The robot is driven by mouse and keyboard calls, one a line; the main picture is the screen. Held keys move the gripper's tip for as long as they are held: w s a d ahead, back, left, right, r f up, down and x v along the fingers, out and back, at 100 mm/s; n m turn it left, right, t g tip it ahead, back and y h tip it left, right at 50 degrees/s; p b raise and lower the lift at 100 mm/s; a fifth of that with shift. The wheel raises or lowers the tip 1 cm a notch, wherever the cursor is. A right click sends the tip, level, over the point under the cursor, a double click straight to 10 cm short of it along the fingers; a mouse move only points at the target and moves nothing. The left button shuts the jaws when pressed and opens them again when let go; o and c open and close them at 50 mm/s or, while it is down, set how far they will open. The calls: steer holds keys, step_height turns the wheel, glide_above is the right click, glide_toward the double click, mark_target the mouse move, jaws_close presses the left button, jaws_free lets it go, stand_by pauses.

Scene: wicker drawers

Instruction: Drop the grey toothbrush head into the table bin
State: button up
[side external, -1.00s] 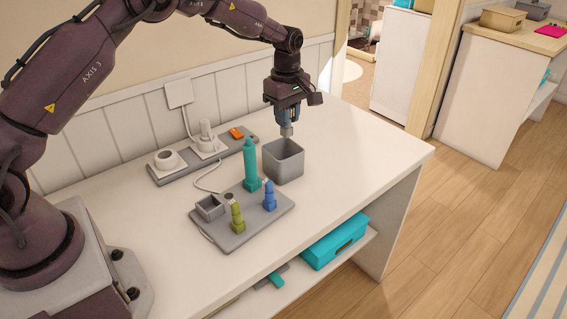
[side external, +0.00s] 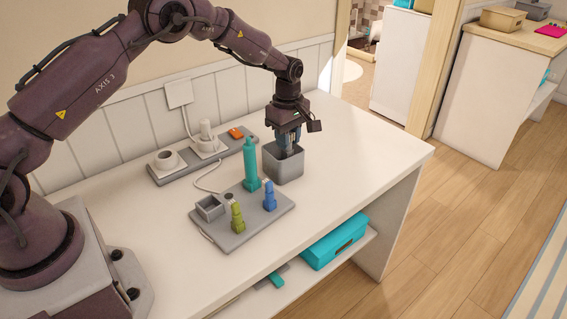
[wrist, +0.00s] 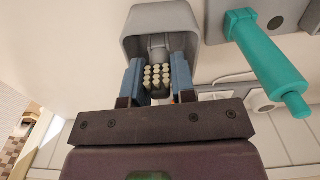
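My gripper (side external: 290,150) points down inside the mouth of the grey table bin (side external: 283,170). Its blue fingers are shut on the grey toothbrush head (wrist: 157,48), one on each side. In the wrist view, the head's pale bristles show between the fingers (wrist: 157,80), and its grey stem end points into the bin (wrist: 128,20). The bin walls hide most of the head in the side view.
A teal electric toothbrush handle (side external: 251,165) stands left of the bin on a grey tray (side external: 232,240), with green (side external: 237,218) and blue (side external: 269,197) pieces. A power strip (side external: 180,172) lies behind. The tabletop right of the bin is clear.

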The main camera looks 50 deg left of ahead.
steer(key=o, duration=0.4)
steer(key=shift+r, duration=0.1)
step_height(320, 180, up, 13)
steer(key=shift+f, duration=0.1)
stand_by(0.3)
